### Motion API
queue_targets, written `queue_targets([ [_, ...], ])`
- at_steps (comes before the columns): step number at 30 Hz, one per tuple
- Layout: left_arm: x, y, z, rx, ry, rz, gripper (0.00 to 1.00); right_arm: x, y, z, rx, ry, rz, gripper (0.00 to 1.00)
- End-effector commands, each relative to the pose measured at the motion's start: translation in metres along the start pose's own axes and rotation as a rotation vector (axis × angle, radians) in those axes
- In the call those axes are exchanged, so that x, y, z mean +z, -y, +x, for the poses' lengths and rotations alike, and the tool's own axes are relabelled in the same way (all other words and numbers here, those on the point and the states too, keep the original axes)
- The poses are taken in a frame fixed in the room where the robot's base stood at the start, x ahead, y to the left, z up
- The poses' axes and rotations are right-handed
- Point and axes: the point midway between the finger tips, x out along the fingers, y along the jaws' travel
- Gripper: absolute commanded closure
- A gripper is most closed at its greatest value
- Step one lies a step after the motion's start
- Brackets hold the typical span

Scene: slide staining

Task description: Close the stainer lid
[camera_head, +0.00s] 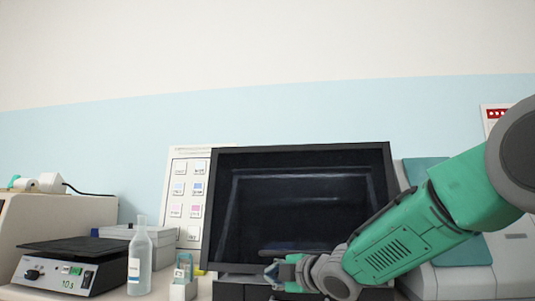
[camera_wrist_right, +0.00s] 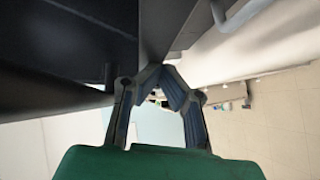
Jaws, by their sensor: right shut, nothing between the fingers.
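The stainer lid (camera_head: 300,200) is a large dark glossy panel with a black frame, standing steeply upright and facing me in the middle of the head view. The dark stainer body (camera_head: 235,288) shows as a strip below it. My right gripper (camera_head: 274,272) is in front of the lid's lower edge, its fingers pointing left. It is shut and empty. In the right wrist view the fingertips of my right gripper (camera_wrist_right: 158,78) meet beside a dark panel edge; whether they touch it I cannot tell. My left gripper is not in view.
Left of the stainer are a clear bottle (camera_head: 139,262), a small slide holder (camera_head: 183,280), a grey box (camera_head: 155,240) and a black-topped hotplate (camera_head: 70,268). A label chart (camera_head: 187,205) stands behind. A white-grey machine with teal panels (camera_head: 460,282) is at the right.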

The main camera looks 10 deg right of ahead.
Motion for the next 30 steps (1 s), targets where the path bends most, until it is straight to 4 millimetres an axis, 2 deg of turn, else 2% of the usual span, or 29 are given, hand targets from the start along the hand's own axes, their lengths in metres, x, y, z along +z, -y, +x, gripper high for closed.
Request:
queue_targets([
  [1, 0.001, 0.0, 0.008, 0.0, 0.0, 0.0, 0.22, 0.004, 0.007, 0.005, 0.011, 0.0, -0.013, 1.0],
  [9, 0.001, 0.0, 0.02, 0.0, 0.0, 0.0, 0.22, 0.016, 0.014, 0.017, 0.054, 0.0, -0.054, 1.0],
  [30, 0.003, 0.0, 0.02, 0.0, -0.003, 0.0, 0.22, 0.018, 0.014, 0.019, 0.062, 0.0, -0.06, 1.0],
])
